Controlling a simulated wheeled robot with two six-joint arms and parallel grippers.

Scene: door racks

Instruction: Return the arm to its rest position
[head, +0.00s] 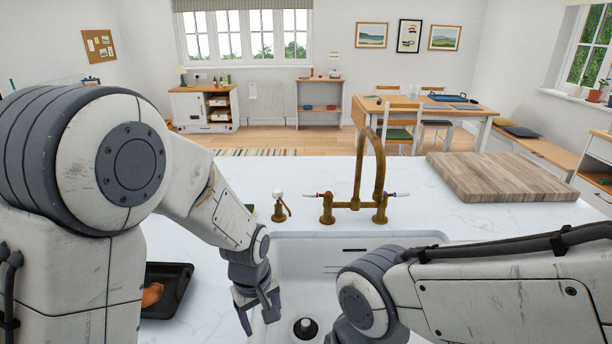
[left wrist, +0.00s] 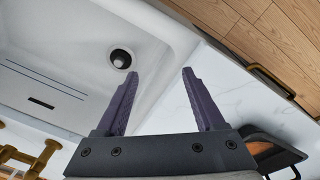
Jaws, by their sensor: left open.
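My left gripper (head: 257,312) hangs over the left edge of the white sink (head: 300,262), fingers pointing down. In the left wrist view my left gripper (left wrist: 160,75) has its two fingers spread apart with nothing between them. The sink basin (left wrist: 60,60) and its drain (left wrist: 121,59) lie below and to the left of the fingers there. My right arm (head: 480,285) reaches in from the right across the front of the sink. Its gripper is outside the head view.
A brass tap (head: 357,190) stands behind the sink, with a soap dispenser (head: 280,206) to its left. A wooden board (head: 500,177) lies at the right. A black tray (head: 168,290) with an orange-brown item (head: 152,294) sits left of the gripper. The counter behind the tap is clear.

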